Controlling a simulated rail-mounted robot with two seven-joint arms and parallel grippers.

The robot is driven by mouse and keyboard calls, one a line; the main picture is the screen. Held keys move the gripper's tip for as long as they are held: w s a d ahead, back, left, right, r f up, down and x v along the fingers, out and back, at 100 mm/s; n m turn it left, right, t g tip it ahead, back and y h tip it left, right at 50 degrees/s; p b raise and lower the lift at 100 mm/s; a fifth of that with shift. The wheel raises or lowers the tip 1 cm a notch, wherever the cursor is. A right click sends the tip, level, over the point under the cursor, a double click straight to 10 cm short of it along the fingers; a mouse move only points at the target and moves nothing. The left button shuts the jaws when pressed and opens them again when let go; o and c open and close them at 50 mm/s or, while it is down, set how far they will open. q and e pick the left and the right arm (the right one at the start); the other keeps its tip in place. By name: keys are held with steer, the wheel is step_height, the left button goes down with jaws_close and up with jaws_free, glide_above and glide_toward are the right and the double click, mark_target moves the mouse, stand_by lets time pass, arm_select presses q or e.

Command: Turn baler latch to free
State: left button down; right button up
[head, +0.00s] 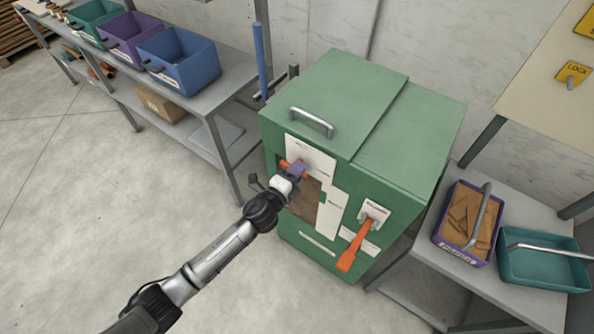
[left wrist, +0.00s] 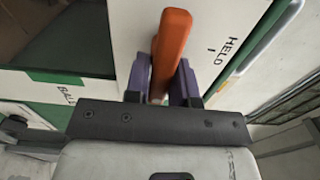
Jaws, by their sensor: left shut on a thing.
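The green baler (head: 340,130) stands in the middle of the head view. Its orange latch handle (head: 286,164) is on the front face, at the upper left of a white panel, and is partly hidden by my gripper. My left gripper (head: 296,169) is shut on this handle. In the left wrist view the orange handle (left wrist: 170,48) stands between the two purple fingers of my left gripper (left wrist: 165,80). The word HELD with a mark is printed on the white panel (left wrist: 215,25) just right of the handle. My right gripper is not in view.
A second orange lever (head: 355,248) hangs on the baler's front at right. A silver bar handle (head: 311,122) is on its top. A shelf with blue (head: 180,62) and purple bins (head: 131,38) is at left. A bench at right holds a purple-rimmed crate (head: 467,222) and a teal tray (head: 543,262).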

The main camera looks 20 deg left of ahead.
arm_select(q)
steer(key=c, duration=1)
jaws_free()
steer(key=shift+c, duration=0.2)
steer(key=p+v, duration=0.1)
steer(key=v, duration=1.2)
steer(key=shift+s, duration=0.35)
steer(key=shift+a, duration=0.15)
